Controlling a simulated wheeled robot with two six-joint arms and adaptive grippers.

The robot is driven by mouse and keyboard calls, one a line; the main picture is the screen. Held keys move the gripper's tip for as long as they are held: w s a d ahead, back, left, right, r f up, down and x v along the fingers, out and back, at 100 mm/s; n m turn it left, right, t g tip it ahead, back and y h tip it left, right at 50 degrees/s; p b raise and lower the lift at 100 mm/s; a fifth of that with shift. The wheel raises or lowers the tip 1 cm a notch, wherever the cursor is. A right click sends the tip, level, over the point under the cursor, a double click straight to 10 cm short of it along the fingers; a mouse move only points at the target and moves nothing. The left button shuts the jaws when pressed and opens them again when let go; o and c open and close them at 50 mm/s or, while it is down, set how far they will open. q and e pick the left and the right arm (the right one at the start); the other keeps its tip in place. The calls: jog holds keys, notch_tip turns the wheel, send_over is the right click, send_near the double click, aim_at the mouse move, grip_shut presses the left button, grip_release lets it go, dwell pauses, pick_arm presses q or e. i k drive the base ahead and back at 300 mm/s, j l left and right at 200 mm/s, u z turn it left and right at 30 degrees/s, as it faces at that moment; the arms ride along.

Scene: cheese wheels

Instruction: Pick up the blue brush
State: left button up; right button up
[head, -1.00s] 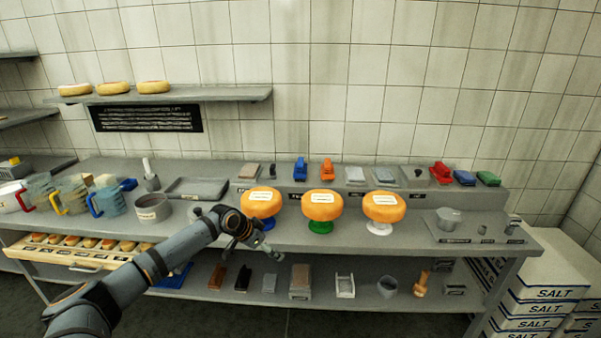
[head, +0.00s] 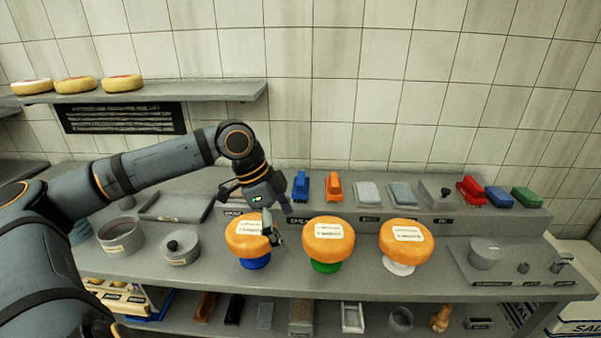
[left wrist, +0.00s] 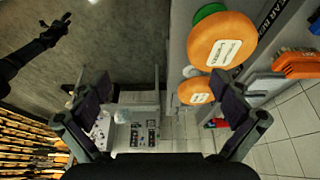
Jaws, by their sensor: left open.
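The blue brush (head: 301,185) stands on the raised back ledge of the counter, just left of the orange brush (head: 333,187). My left gripper (head: 258,212) is open and empty, left of and nearer than the blue brush, apart from it. It overlaps the right side of the cheese wheel on the blue stand. In the left wrist view its fingers (left wrist: 165,103) are spread wide with nothing between them. The orange brush (left wrist: 298,65) shows there at the right; a blue bit at the right edge is too small to tell. My right gripper (left wrist: 55,32) is dark at upper left.
Cheese wheels on blue (head: 246,238), green (head: 328,240) and white (head: 405,241) stands line the counter front. Grey blocks (head: 368,194) and a red brush (head: 471,190) stand right on the ledge. A grey tray (head: 180,207) lies left. The wall is behind.

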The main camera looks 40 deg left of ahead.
aim_at(300, 183)
jog(key=i+j, duration=0.95)
jog(key=j, duration=0.1)
